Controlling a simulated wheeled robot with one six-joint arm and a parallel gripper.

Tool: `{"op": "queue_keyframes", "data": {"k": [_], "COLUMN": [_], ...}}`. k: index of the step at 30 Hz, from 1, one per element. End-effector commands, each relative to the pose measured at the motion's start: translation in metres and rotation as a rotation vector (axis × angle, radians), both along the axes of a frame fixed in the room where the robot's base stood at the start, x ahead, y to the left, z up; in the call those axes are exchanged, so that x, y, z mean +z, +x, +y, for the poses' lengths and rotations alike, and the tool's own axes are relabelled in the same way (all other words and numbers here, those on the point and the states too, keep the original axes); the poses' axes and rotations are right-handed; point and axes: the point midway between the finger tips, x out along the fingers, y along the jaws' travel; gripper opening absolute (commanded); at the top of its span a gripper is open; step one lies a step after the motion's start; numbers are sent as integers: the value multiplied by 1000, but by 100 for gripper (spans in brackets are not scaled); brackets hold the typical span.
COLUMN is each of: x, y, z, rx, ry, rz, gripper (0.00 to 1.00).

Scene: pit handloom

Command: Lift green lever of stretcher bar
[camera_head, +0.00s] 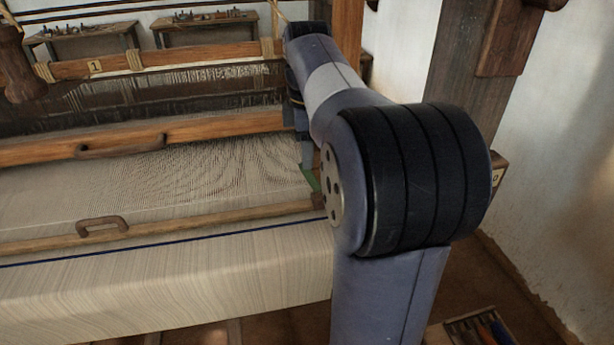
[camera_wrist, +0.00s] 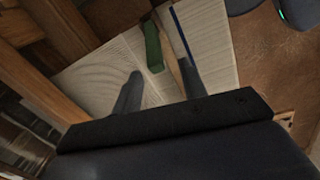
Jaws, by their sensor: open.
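The stretcher bar (camera_head: 200,218) is a long wooden bar with a brown handle. It lies across the pale cloth in the head view. Its green lever (camera_head: 311,180) shows as a small strip at the bar's right end, partly hidden by my arm. In the wrist view the green lever (camera_wrist: 152,46) is a block beside the bar (camera_wrist: 171,46), just beyond my fingertips. My gripper (camera_wrist: 158,70) is open and empty, with its fingers apart and pointing toward the lever. No contact shows. In the head view my gripper (camera_head: 307,150) is mostly hidden behind my arm, above the lever.
A wooden beam (camera_head: 225,125) with a handle crosses behind the stretcher bar. The loom's upper beam (camera_head: 205,53) and a thick post (camera_head: 487,75) stand farther back. A tool box (camera_head: 475,328) sits at lower right. Open floor (camera_head: 510,290) lies right of my arm.

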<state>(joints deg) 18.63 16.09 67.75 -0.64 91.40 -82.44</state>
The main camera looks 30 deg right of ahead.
Motion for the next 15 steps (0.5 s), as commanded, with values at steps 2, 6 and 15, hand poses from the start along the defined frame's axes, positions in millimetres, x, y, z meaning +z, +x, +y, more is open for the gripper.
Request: {"op": "queue_keyframes", "data": {"k": [2,6,15], "x": [-17,-43,-77], "y": [0,2,5], "z": [0,-1,-3], "rx": [0,0,0], "ry": [2,2,1], "rz": [4,4,2], "gripper": [40,40,40]}}
